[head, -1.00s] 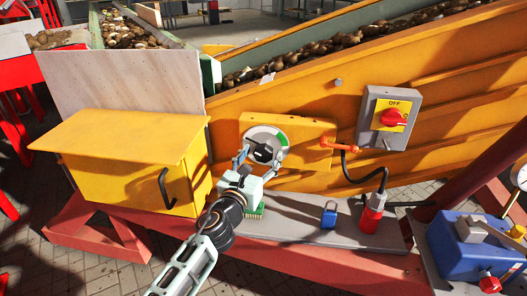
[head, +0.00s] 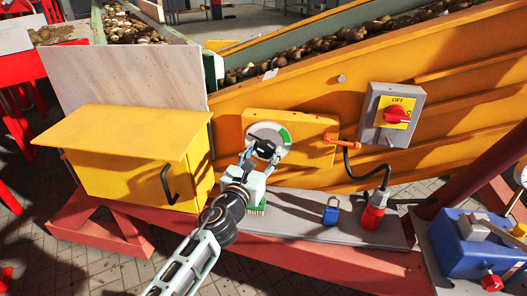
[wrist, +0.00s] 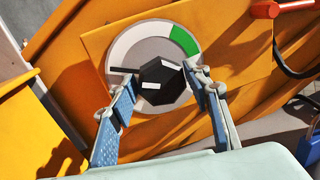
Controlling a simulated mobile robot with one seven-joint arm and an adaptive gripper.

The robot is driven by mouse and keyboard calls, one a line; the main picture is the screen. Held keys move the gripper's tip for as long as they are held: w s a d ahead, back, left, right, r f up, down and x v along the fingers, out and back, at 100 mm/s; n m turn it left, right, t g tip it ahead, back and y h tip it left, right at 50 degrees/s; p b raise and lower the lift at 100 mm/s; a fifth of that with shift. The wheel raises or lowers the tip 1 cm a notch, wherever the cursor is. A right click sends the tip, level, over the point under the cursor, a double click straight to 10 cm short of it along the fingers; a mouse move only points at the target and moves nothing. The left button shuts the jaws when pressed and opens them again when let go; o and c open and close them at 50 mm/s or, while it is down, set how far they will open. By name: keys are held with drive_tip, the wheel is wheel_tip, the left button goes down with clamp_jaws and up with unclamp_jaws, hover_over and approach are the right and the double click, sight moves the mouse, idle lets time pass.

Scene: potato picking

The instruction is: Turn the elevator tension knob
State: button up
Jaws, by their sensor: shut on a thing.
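The tension knob is a black faceted knob (wrist: 161,84) at the middle of a round grey dial (wrist: 128,48) with a green sector at its upper right. A black pointer sticks out from the knob to the left, away from the green. In the head view the dial (head: 282,139) sits on the orange machine side. My gripper (wrist: 160,76) is shut on the knob, one finger on its left and one on its right.
A yellow cabinet (head: 125,178) stands close on the left.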

drive_tip(key=shift+r, duration=0.15)
drive_tip(key=m+p, duration=0.2)
drive_tip(key=m, duration=0.1)
drive_tip(key=shift+r, duration=0.15)
drive_tip(key=m+p, duration=0.1)
drive_tip(key=m, duration=0.1)
drive_tip(key=shift+d+m+g+y, duration=0.1)
drive_tip(key=shift+m+g+y, duration=0.2)
drive_tip(key=shift+g+y, duration=0.1)
drive_tip(key=m+p, duration=0.1)
drive_tip(key=m, duration=0.2)
drive_tip(key=shift+d+y+p, duration=0.1)
drive_tip(key=shift+y+p, duration=0.2)
drive_tip(key=shift+y, duration=0.1)
drive_tip(key=m, duration=0.3)
drive_tip(key=shift+d+y, duration=0.1)
drive_tip(key=shift+y, duration=0.3)
drive_tip(key=m, duration=0.2)
drive_tip(key=m+y, duration=0.1)
drive_tip(key=m, duration=0.2)
drive_tip(key=shift+d+f+p, duration=0.1)
drive_tip(key=shift+f+p, duration=0.1)
drive_tip(key=shift+p, duration=0.15)
drive_tip(key=m, duration=0.2)
drive_tip(key=m+y, duration=0.1)
drive_tip(key=m, duration=0.1)
drive_tip(key=shift+m+y, duration=0.3)
drive_tip(key=shift+m, duration=0.1)
drive_tip(key=shift+w, duration=0.1)
